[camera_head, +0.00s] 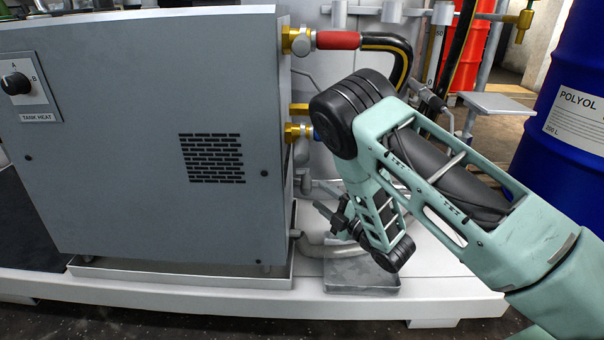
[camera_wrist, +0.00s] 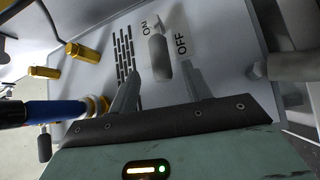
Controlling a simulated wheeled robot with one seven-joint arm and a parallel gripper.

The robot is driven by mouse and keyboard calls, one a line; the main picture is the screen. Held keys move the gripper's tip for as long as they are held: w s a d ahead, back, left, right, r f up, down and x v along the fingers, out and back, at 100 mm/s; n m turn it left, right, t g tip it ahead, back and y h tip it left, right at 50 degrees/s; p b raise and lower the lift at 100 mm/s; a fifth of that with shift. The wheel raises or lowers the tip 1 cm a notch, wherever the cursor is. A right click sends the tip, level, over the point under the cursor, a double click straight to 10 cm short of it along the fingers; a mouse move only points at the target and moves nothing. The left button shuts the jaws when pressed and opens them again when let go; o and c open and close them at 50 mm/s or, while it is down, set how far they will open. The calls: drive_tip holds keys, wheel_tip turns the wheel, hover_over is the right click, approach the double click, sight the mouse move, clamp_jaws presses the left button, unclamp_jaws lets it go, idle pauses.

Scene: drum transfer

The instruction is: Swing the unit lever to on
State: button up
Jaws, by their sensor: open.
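The unit lever (camera_wrist: 159,55) is a grey rounded handle on a light grey panel in the wrist view. The ON label (camera_wrist: 147,27) is left of it and the OFF label (camera_wrist: 182,44) is right of it. I cannot tell which setting it is at. My gripper (camera_wrist: 160,72) is open, with one finger on each side of the lever's near end in the picture. Contact is not clear. In the head view my gripper (camera_head: 324,212) is low beside the right side of the grey unit (camera_head: 120,140), and the lever cannot be made out there.
Brass fittings and a red-sleeved hose (camera_head: 338,40) stick out from the unit's right side above my gripper. A blue pipe (camera_wrist: 45,111) passes close to the left finger in the wrist view. A metal tray (camera_head: 362,280) lies below. A blue drum (camera_head: 570,100) stands at right.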

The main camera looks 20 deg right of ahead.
sight(302, 178)
drive_tip(key=b+x, duration=0.3)
drive_tip(key=x, duration=0.4)
drive_tip(key=shift+w+a+b, duration=0.1)
drive_tip(key=shift+w+b, duration=0.15)
drive_tip(key=shift+b, duration=0.1)
drive_tip(key=shift+w+a+r, duration=0.15)
drive_tip(key=shift+w+a, duration=0.1)
drive_tip(key=shift+w, duration=0.25)
clamp_jaws()
